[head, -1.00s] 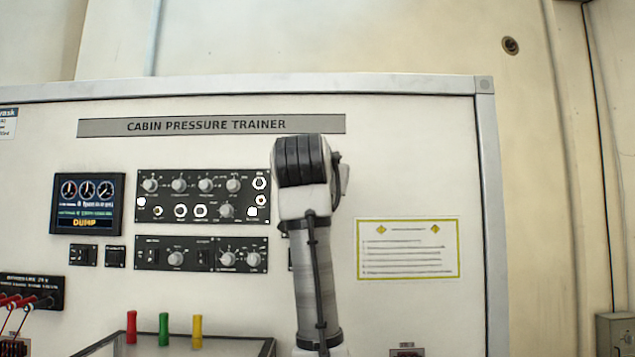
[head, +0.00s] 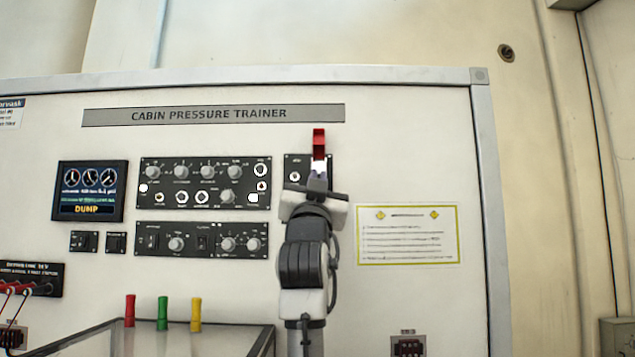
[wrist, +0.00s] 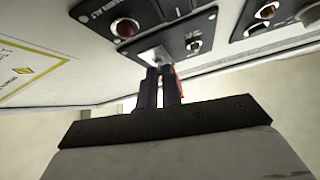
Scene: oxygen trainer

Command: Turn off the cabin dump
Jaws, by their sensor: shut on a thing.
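The cabin pressure trainer's small black panel (head: 294,172) is on the right of the instrument group. A red switch cover (head: 318,143) stands out there, upright. My gripper (head: 318,178) is in front of this panel, its fingertips at the lower end of the red cover. In the wrist view, my gripper (wrist: 164,74) has its fingers close together at the panel, with a red strip of the cover (wrist: 178,88) beside the right finger. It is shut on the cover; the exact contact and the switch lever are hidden. The display (head: 90,191) shows "DUMP" in orange.
Two wider black knob panels (head: 205,184) lie just left of my gripper. A yellow-bordered placard (head: 408,234) is to the right. Red, green and yellow handles (head: 163,313) stand below left.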

